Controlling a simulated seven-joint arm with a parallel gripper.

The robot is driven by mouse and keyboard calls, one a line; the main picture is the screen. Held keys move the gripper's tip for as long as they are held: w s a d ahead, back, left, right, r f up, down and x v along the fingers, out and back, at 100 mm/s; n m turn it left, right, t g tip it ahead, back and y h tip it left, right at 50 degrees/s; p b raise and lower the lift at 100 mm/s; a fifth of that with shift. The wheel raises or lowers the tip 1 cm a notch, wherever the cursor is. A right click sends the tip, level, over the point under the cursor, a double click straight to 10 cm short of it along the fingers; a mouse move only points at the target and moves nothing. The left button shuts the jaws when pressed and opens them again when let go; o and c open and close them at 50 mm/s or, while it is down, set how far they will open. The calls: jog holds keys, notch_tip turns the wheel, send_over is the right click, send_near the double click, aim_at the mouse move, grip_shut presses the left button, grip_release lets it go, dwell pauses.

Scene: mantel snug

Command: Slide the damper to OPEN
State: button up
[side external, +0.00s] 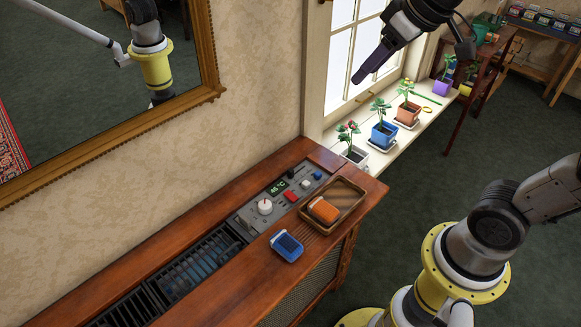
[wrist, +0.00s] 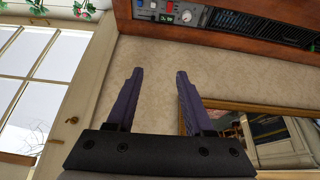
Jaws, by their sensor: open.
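A grey control panel (side external: 270,205) is set into the top of the wooden cabinet. It has a lit display, a white knob, red and blue buttons and a small dark handle (side external: 291,173) near its back edge, possibly the damper slider. Labels and the slider's position are too small to read. The panel (wrist: 166,11) also shows at the top of the wrist view. My gripper (side external: 372,66) is raised in front of the window, well away from the panel, its purple fingers apart and empty in the wrist view (wrist: 159,72).
A wooden tray (side external: 349,190) with an orange object (side external: 323,210) and a blue object (side external: 287,247) are on the cabinet beside the panel. A dark grille (side external: 198,262) lies left of it. Potted plants (side external: 383,130) line the windowsill. A gilt mirror (side external: 120,125) hangs above the cabinet.

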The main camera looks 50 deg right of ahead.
jog(key=w+d+f+g, duration=0.1)
jog(key=w+f, duration=0.2)
jog(key=w, duration=0.8)
jog(key=g, duration=0.5)
send_over(291, 169)
notch_tip(291, 169, down, 28)
notch_tip(291, 169, down, 12)
jog(key=shift+a+f, duration=0.15)
jog(key=shift+f, duration=0.1)
grip_shut()
